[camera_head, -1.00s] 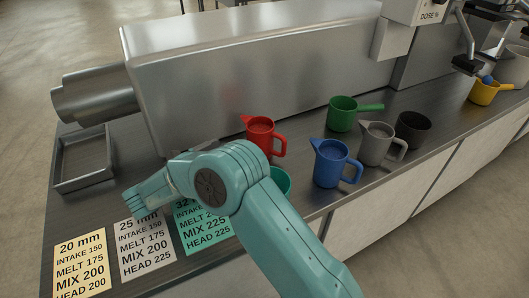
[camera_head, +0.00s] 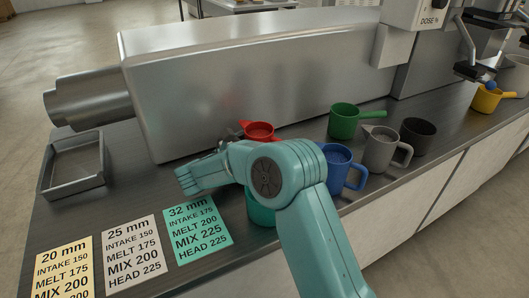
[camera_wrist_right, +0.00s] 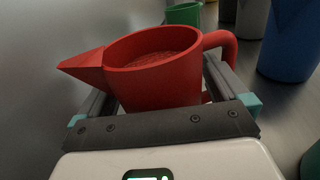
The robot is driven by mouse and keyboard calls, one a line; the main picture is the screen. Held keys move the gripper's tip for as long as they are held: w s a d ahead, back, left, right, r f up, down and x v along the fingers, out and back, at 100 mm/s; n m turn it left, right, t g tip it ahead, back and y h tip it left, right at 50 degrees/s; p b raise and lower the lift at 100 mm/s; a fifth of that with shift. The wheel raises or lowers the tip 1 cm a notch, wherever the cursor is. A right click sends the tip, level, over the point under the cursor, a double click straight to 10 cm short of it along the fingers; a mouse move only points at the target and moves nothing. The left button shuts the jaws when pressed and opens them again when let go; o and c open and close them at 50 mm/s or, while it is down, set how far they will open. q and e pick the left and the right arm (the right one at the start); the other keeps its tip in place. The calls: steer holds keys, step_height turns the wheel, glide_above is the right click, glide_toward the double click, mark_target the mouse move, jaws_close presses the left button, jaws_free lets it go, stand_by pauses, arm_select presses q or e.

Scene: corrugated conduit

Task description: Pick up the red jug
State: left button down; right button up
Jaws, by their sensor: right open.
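The red jug (camera_head: 260,130) stands on the dark counter in front of the large metal housing. In the head view my right forearm hides its lower part and handle. In the right wrist view the red jug (camera_wrist_right: 155,75) fills the middle, spout to the left and handle to the right, with reddish grainy contents. My right gripper (camera_wrist_right: 158,92) is open, with one finger on each side of the jug's body. I cannot tell whether either finger touches it. In the head view my right gripper (camera_head: 238,136) is mostly hidden behind my arm. My left gripper is not in view.
A green jug (camera_head: 344,120), blue jug (camera_head: 339,165), grey jug (camera_head: 380,149) and dark cup (camera_head: 417,134) stand to the right. A teal cup (camera_head: 262,212) is partly under my arm. A metal tray (camera_head: 75,165) and labelled cards (camera_head: 137,250) lie left.

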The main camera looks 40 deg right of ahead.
steer(key=shift+d, duration=0.25)
steer(key=shift+r, duration=0.1)
steer(key=c, duration=1.1)
steer(key=shift+o, duration=0.2)
